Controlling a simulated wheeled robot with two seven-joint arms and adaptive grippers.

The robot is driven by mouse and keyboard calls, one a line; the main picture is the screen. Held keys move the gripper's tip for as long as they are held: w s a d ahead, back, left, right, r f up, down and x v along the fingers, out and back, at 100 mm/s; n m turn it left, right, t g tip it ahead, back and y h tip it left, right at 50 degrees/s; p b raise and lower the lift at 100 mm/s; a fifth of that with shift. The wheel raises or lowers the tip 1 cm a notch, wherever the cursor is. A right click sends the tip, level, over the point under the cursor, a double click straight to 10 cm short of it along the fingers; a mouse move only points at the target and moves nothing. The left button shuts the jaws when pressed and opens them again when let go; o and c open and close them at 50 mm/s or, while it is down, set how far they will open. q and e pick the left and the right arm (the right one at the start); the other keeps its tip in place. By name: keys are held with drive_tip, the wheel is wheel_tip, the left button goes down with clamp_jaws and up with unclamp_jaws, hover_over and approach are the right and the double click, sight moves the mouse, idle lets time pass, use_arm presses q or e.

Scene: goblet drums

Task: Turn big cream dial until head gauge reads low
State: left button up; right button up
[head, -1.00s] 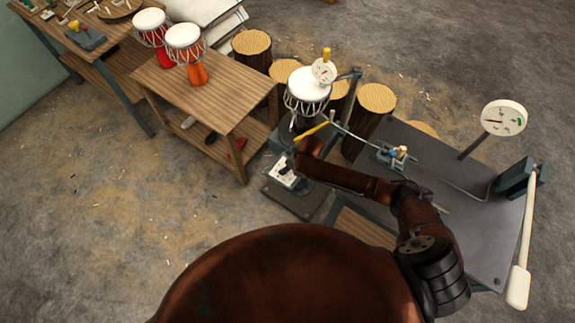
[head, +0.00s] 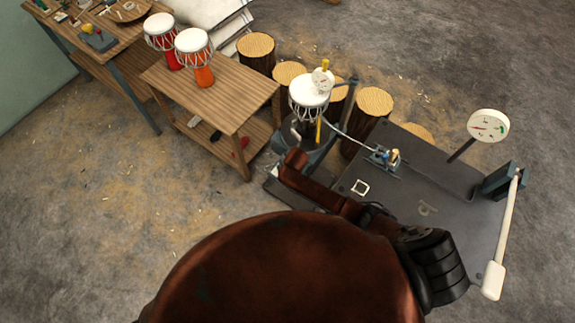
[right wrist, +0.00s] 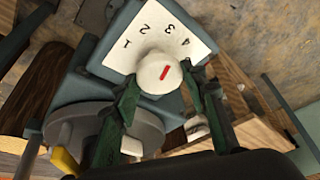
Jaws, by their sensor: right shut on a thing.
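The big cream dial (right wrist: 158,72) is a round knob with a red mark, in front of a white plate (right wrist: 120,60) numbered 1 to 4. The mark slants up and right, toward the side of 3 and 4. My right gripper (right wrist: 160,76) is shut on the dial, one dark green finger on each side. In the head view my right arm hides the dial. A small round gauge (head: 322,78) stands at the white-headed drum (head: 309,92); its reading is too small to tell. A larger gauge (head: 488,125) stands on a post, with a red needle and green mark. My left gripper is not in view.
A grey table (head: 440,180) holds a small blue fixture (head: 382,156) and a cream-handled lever (head: 505,240) at its right edge. Several log stools (head: 375,101) stand behind. A wooden table (head: 172,84) at left carries two red-orange drums. Floor at left is clear.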

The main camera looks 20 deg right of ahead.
idle(0.4)
drive_tip(key=o, duration=1.2)
drive_tip(key=shift+c, duration=0.2)
drive_tip(key=v, duration=1.2)
drive_tip(key=shift+s, duration=0.1)
